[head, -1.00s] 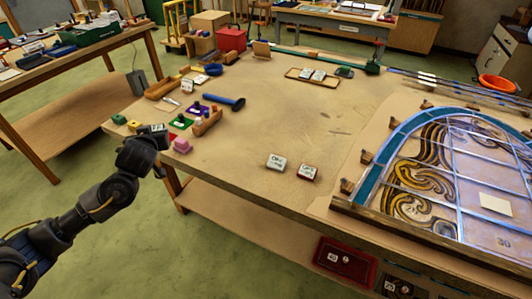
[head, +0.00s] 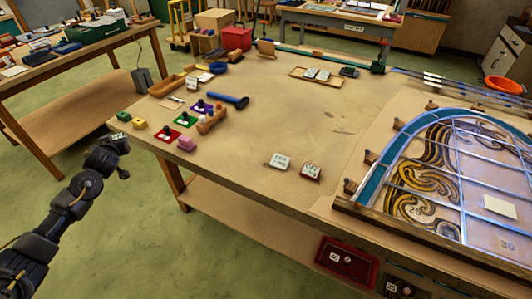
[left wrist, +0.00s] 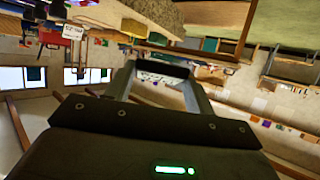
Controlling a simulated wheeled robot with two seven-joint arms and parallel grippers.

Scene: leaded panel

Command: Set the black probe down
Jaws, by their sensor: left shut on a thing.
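My left gripper (head: 120,146) is beyond the left edge of the workbench, over the floor. In the left wrist view its two fingers (left wrist: 160,88) are shut on a dark, blocky thing (left wrist: 162,68), which I take for the black probe. Its far side is hidden, and in the head view it cannot be told from the dark gripper. My right gripper is not in view.
Two small labelled blocks (head: 279,161) lie mid-bench. The leaded panel (head: 440,180) fills the right.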

